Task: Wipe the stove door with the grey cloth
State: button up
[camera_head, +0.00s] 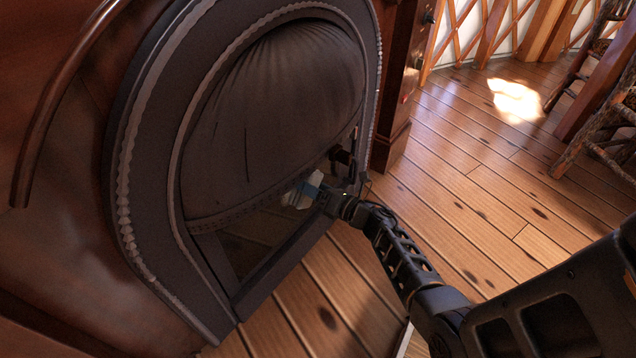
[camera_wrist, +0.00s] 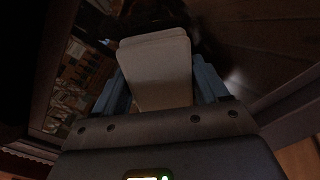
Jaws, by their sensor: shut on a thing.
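The stove door (camera_head: 275,120) is a dark, arched panel framed by a thick beaded rim. Its lower part has a glossy pane (camera_head: 255,235) that reflects the floorboards. My gripper (camera_head: 310,188) is at the lower right of the door, close against it. In the wrist view its blue fingers stand on both sides of the grey cloth (camera_wrist: 157,70), a folded, pale rectangular pad. My gripper is shut on this cloth. In the head view only a small pale part of the cloth (camera_head: 297,197) shows. I cannot tell whether it touches the door.
A dark latch (camera_head: 343,157) juts from the door's right edge, just above my gripper. A reddish wooden post or cabinet (camera_head: 398,90) stands right of the stove. A rustic log chair (camera_head: 598,110) is at the far right. The plank floor (camera_head: 470,175) between is clear.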

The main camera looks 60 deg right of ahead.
aim_at(283, 198)
jog(key=shift+w+a+r, duration=0.1)
jog(key=shift+w+a, duration=0.15)
jog(key=shift+a, duration=0.4)
jog(key=shift+w+a+r, duration=0.1)
jog(key=shift+w+a, duration=0.1)
jog(key=shift+a, duration=0.45)
jog(key=shift+w+a+b, duration=0.1)
jog(key=shift+a+b, duration=0.3)
jog(key=shift+a, duration=2.35)
jog(key=shift+s+d+f+b, duration=0.1)
jog(key=shift+s+d+b, duration=0.1)
jog(key=shift+d, duration=1.05)
jog(key=shift+s+d+r+b, duration=0.1)
jog(key=shift+s+d+b, duration=0.05)
jog(key=shift+d, duration=1.05)
jog(key=shift+s+d+f+b, duration=0.1)
jog(key=shift+s+d+b, duration=0.1)
jog(key=shift+d, duration=1.05)
jog(key=shift+d+b, duration=0.45)
jog(key=shift+d, duration=1.25)
jog(key=shift+s, duration=0.15)
jog(key=shift+w+a, duration=0.2)
jog(key=shift+a, duration=1.55)
jog(key=shift+w+a, duration=0.25)
jog(key=shift+a, duration=1.5)
jog(key=shift+w+a, duration=0.2)
jog(key=shift+a, duration=1.55)
